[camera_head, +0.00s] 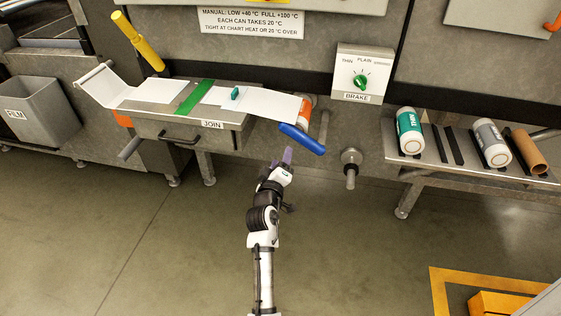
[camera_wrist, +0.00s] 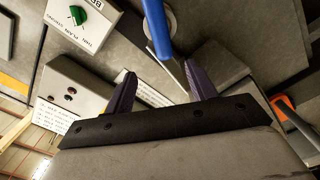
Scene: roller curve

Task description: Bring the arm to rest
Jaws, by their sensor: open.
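My gripper (camera_head: 284,156) is held out over the floor in front of the machine, near its blue handle (camera_head: 302,139). In the wrist view the two purple fingers of my gripper (camera_wrist: 162,92) stand wide apart with no object held between them. The blue handle also shows in the wrist view (camera_wrist: 157,28), beyond the fingers and near the gap. In the head view it lies just above and to the right of my fingertips. I cannot tell whether they touch.
The JOIN table (camera_head: 190,122) with white film and a green strip is left of my gripper. A BRAKE box (camera_head: 361,76) with a green knob is at upper right. A rack (camera_head: 460,168) holds several rolls. A FILM bin (camera_head: 32,115) stands far left.

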